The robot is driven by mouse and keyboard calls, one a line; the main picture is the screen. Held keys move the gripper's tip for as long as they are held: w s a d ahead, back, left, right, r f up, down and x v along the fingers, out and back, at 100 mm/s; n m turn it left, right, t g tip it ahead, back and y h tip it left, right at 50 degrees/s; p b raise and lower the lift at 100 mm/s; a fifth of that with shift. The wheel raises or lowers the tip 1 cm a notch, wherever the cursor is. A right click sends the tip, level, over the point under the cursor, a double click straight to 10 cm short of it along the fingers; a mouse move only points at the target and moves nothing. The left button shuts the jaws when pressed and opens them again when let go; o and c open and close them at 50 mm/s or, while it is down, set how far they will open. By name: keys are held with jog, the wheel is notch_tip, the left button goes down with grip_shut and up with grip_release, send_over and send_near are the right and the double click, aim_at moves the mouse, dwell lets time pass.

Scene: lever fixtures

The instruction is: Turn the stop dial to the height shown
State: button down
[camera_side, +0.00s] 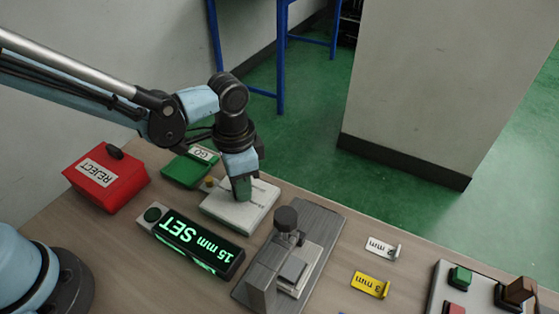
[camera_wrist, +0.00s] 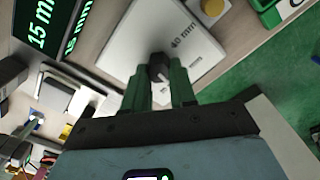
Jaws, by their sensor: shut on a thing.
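The stop dial's white plate (camera_side: 226,217) lies on the table, with small print along its back edge. In the wrist view the plate (camera_wrist: 195,60) shows a "40 mm" mark. The dark dial knob (camera_wrist: 158,66) stands on the plate, between the green fingertips of my gripper (camera_wrist: 160,86). In the side view my gripper (camera_side: 242,190) points down onto the plate and hides the knob. It is shut on the knob. A black display (camera_side: 190,241) beside the plate reads "15 mm SET" in green; part of it shows in the wrist view (camera_wrist: 42,22). The pointer's exact setting cannot be read.
A red REJECT box (camera_side: 106,184) and a green GO box (camera_side: 188,170) stand behind and left. A grey fixture (camera_side: 290,262) with a dark knob stands to the right. White (camera_side: 382,248) and yellow (camera_side: 370,285) tags and a button box (camera_side: 480,290) lie farther right.

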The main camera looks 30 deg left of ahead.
jog(key=n, duration=0.3)
jog(key=shift+n, duration=0.3)
jog(key=shift+a+n, duration=0.15)
jog(key=shift+n, duration=1.75)
jog(key=c, duration=0.9)
grip_release()
jog(key=shift+r, duration=0.1)
notch_tip(320, 180, up, 12)
jog(key=shift+f, duration=0.1)
